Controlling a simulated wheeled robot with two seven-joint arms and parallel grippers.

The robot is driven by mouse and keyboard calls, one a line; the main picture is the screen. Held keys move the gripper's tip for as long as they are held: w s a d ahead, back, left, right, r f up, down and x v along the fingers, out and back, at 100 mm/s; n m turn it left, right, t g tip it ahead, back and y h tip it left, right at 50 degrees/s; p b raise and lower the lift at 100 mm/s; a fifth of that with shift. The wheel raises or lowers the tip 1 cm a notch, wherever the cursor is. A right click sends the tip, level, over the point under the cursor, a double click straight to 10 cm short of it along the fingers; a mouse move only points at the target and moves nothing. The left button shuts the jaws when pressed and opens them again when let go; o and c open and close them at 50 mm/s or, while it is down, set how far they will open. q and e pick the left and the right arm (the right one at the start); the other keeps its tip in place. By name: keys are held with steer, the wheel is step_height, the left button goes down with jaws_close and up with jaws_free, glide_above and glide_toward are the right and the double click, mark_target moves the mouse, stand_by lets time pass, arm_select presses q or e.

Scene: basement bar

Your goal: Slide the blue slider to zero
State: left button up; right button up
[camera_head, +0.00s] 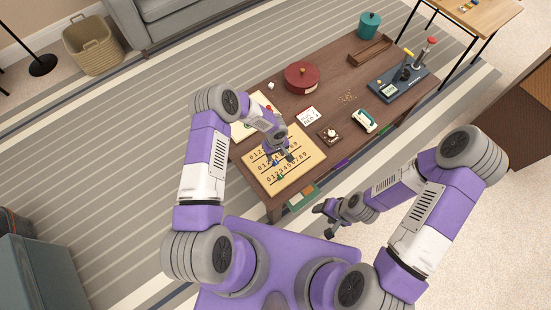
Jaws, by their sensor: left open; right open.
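A wooden board (297,182) with several rows of printed digits lies at the near left end of the brown table. Small coloured sliders sit among its rows; a bluish-green one (278,164) shows near the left gripper, but their exact colours and digits are too small to tell. My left gripper (285,158) is over the board, close to the rows, with its jaws open; it partly hides the board, and I cannot tell whether it touches a slider. My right gripper (326,212) is open and empty, off the table's near edge.
A red round pot (301,77), a white card (308,116), a small dark box (328,135), a white-and-green device (365,121) and a blue panel with levers (391,90) stand on the table. A teal pot (369,25) and a wooden tray (370,51) are at the far end.

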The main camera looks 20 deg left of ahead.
mark_target(275, 161)
arm_select(q)
step_height(275, 161, down, 6)
steer(key=shift+r+b, duration=0.25)
steer(key=shift+b, duration=0.4)
jaws_close()
